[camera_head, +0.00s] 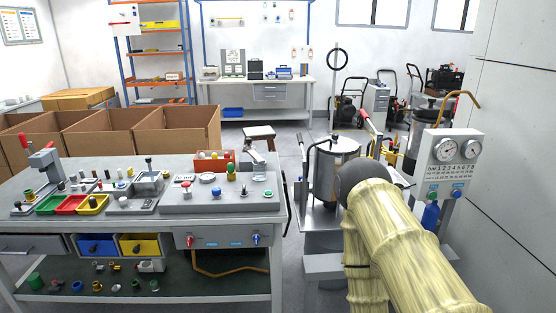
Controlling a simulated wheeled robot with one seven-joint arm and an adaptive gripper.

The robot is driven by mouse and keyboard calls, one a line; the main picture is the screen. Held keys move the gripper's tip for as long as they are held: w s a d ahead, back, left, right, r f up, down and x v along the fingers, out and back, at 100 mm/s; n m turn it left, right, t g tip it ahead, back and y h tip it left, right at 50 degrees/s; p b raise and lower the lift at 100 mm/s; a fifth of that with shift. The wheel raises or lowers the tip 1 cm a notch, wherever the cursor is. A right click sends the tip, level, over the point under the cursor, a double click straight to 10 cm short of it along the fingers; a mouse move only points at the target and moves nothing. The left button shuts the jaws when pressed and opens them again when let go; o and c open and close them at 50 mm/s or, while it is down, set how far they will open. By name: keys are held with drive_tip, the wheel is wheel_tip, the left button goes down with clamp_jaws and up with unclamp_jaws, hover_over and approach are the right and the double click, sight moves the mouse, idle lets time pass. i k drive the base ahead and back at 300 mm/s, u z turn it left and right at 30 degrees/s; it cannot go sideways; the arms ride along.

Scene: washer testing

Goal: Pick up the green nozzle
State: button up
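Several small green pieces are in view, and I cannot tell for sure which is the green nozzle. A green piece with an orange part (231,171) stands upright on the grey panel at the right of the workbench. A larger green cylinder (36,281) and a small green piece (136,284) are on the lower shelf. My yellow-sleeved arm crosses the lower right, away from these pieces. My gripper is not in view.
The workbench (273,228) carries green, red and yellow trays, a red-handled clamp (45,160) and an orange box (215,160). A metal tank (335,165) and a gauge panel (447,165) stand right of it. Cardboard boxes (178,133) are behind. Open floor shows beyond the bench.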

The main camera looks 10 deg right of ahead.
sight(231, 166)
drive_tip(key=z, duration=0.1)
drive_tip(key=i, duration=1)
drive_tip(key=u, duration=0.3)
